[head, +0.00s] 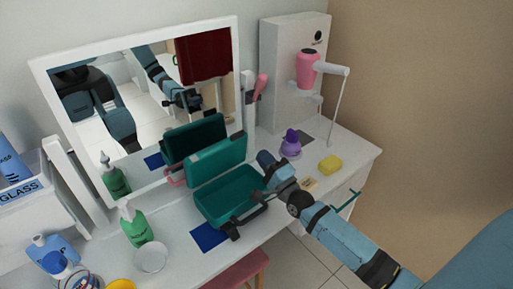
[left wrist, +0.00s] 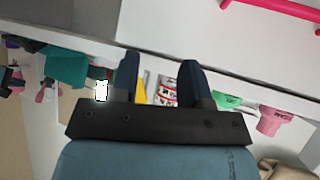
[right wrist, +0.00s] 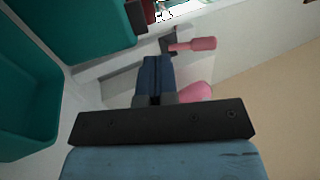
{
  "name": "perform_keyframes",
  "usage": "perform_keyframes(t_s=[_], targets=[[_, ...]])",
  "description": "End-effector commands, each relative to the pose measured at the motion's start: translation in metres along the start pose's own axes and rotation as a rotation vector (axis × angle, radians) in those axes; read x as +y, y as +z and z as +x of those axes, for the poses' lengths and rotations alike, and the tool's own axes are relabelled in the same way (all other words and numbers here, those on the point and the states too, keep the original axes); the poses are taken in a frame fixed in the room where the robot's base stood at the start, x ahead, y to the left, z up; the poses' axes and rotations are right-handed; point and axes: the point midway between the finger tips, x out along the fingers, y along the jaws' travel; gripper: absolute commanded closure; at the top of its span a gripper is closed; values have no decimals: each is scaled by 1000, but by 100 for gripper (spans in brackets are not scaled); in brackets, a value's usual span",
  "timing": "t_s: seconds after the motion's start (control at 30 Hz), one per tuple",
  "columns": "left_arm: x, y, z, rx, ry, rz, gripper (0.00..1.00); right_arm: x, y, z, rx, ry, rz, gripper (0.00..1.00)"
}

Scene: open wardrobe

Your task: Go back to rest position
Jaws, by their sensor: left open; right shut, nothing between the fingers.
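My right gripper (head: 266,159) is beside the right end of the open teal case (head: 228,196), over the white table. In the right wrist view its fingers (right wrist: 154,80) are together with nothing between them. The case's lid and tray show at the left there. My left gripper does not show directly in the head view. In the left wrist view its fingers (left wrist: 160,78) are spread apart with nothing held between them. Beyond them, several items are seen small and tilted, with a pink bottle (left wrist: 272,118) at the right.
A framed mirror (head: 36,68) leans behind the case. A purple bottle (head: 291,143), yellow sponge (head: 330,165) and pink hair dryer (head: 307,70) are on the right. A green bottle (head: 135,225) and white bowl (head: 151,257) are left. A pink stool (head: 245,270) stands in front.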

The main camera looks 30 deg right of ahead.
Motion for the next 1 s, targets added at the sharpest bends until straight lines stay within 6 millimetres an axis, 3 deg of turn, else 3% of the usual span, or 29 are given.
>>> perform_keyframes(t_s=[0.1, 0.23, 0.57, 0.67, 0.77, 1.0], targets=[[-3, -2, 2, 4, -3, 4, 57, -5, 0, -24, 0, 0, -1, 100], [-7, -4, 3, 7, -7, 11, 57, -8, 0, -40, 0, 1, -1, 100], [-10, -2, 2, 1, -6, 21, 57, -10, 0, -48, 0, -1, -1, 100], [-9, 0, 1, -1, -6, 20, 57, -3, 8, -54, -12, 31, -43, 100], [-8, 1, 1, -3, -5, 17, 57, 18, 33, -76, -59, 129, -186, 100], [-4, 0, 1, 0, -3, 6, 57, 85, 127, -176, -392, 464, -814, 100]])
